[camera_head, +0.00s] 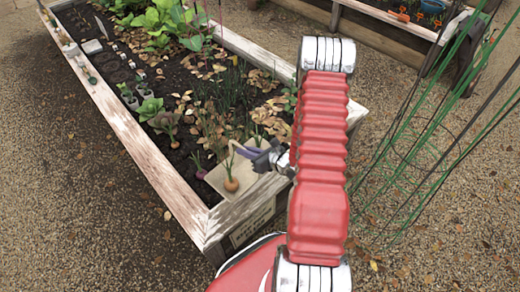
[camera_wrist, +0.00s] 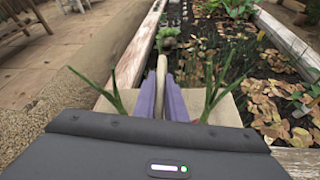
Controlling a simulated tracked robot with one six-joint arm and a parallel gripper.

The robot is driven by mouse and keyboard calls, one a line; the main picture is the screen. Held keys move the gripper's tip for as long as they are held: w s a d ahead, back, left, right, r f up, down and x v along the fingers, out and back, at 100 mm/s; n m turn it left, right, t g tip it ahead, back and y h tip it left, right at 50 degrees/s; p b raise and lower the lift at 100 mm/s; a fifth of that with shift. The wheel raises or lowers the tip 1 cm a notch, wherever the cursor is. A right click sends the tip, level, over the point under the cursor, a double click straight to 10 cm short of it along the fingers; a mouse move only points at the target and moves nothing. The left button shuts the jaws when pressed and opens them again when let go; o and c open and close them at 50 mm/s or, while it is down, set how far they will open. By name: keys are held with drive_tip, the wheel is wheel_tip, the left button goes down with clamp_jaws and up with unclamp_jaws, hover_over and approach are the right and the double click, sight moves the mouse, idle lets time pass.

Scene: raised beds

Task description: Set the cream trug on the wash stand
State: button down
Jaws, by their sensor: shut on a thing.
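The cream trug (camera_head: 218,178) is at the near corner of the raised bed in the head view. An orange root with a green top (camera_head: 231,185) lies in it. My gripper (camera_head: 256,158) is shut on the trug's handle (camera_head: 236,147), above the tray. In the wrist view the pale handle (camera_wrist: 161,75) stands between my purple fingers, and the cream tray (camera_wrist: 226,110) shows on both sides with green leaf tops. Whether the trug rests on the bed or hangs clear, I cannot tell. I cannot make out the wash stand in either view.
The raised bed's weathered timber rim (camera_head: 150,150) runs to the back left, around soil, leaves and green plants. A green wire plant support (camera_head: 430,130) stands at right. Another bed (camera_head: 375,20) lies at back right. Gravel is open at left.

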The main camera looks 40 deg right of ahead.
drive_tip(key=a+r+n+y, duration=0.1)
drive_tip(key=a+r, duration=0.2)
drive_tip(key=a, duration=0.6)
drive_tip(key=a+r+n+g+y, duration=0.1)
drive_tip(key=a+r, duration=0.2)
drive_tip(key=a, duration=0.5)
drive_tip(key=shift+w+a+r+y, duration=0.3)
drive_tip(key=shift+a+r, duration=0.05)
drive_tip(key=shift+a, duration=0.05)
drive_tip(key=shift+s, duration=0.1)
